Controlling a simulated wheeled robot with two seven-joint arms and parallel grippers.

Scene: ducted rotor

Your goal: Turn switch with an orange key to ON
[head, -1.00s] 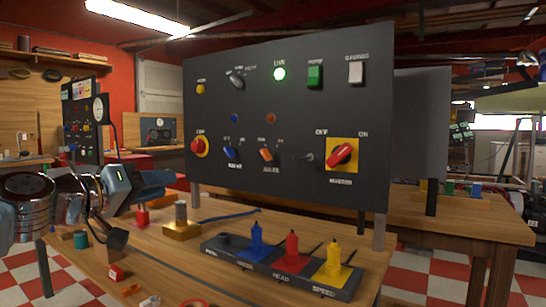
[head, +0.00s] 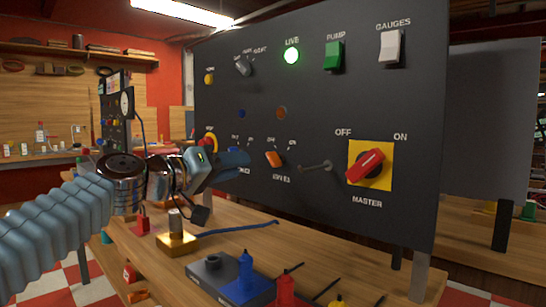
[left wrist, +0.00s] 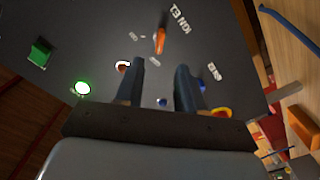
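The switch with an orange key (head: 273,158) is on the lower middle of the dark upright panel (head: 330,110). In the head view its key slants from upper left to lower right, between two small labels too blurred to read surely. It also shows in the left wrist view (left wrist: 161,40), beyond the fingertips. My left gripper (head: 243,160) is just left of it, in front of the panel, and hides most of the blue-key switch. In the left wrist view its two fingers (left wrist: 160,66) are apart with nothing between them. My right gripper is out of view.
A red MASTER knob on a yellow plate (head: 386,178) and a metal toggle (head: 316,166) are right of the orange key. Below, the wooden bench (head: 330,240) holds a brass block (head: 176,243) and a tray of coloured plugs (head: 212,268). A green LIVE lamp (head: 291,56) glows.

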